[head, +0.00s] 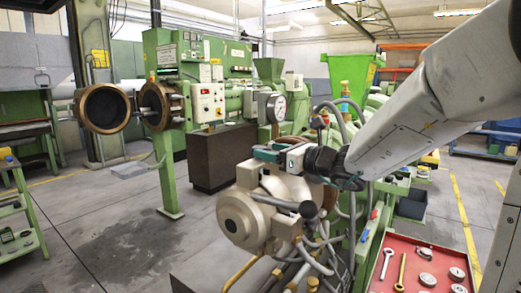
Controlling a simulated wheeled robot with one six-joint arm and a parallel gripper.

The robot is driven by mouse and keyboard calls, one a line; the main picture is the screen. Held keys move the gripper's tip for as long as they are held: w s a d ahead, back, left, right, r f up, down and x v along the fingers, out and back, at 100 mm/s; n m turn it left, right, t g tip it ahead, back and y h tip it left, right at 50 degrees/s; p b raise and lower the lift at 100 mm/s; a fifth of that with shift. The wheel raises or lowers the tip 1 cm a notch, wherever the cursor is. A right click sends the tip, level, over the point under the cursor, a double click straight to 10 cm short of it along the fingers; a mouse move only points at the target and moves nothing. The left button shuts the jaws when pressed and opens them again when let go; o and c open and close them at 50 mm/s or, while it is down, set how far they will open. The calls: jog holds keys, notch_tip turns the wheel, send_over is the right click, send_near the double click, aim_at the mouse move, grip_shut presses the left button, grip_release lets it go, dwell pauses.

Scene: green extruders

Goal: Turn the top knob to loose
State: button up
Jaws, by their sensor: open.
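My gripper (268,154), with teal and pale parts, is at the end of my arm, which reaches in from the upper right. It is over the top of a beige metal extruder head (246,215) in the middle foreground. The jaws are open, small in view and partly merged with the machine behind them. A dark rounded knob-like part (308,209) sits on the right side of the extruder head, below my gripper and apart from it. No part near the jaws can be clearly made out as the top knob; it may be hidden by the gripper.
Grey hoses and cables (318,250) hang around the head's right side. A red tray (420,265) with wrenches and round metal parts lies at the lower right. A green extruder (200,60) stands behind. Bare floor (120,225) lies to the left.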

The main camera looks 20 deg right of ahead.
aim_at(261, 147)
jog(key=shift+x, duration=1.95)
jog(key=shift+s, duration=0.1)
jog(key=c, duration=1)
jog(key=shift+o, duration=0.2)
jog(key=shift+n+g+y, duration=0.3)
jog(key=shift+n+y, duration=0.1)
jog(key=shift+y, duration=0.1)
jog(key=n+g+y, duration=0.2)
jog(key=y, duration=0.1)
jog(key=shift+n+g, duration=0.3)
jog(key=shift+g, duration=0.1)
jog(key=shift+n+g+y, duration=1.6)
jog(key=shift+n+g, duration=0.4)
jog(key=shift+g, duration=0.7)
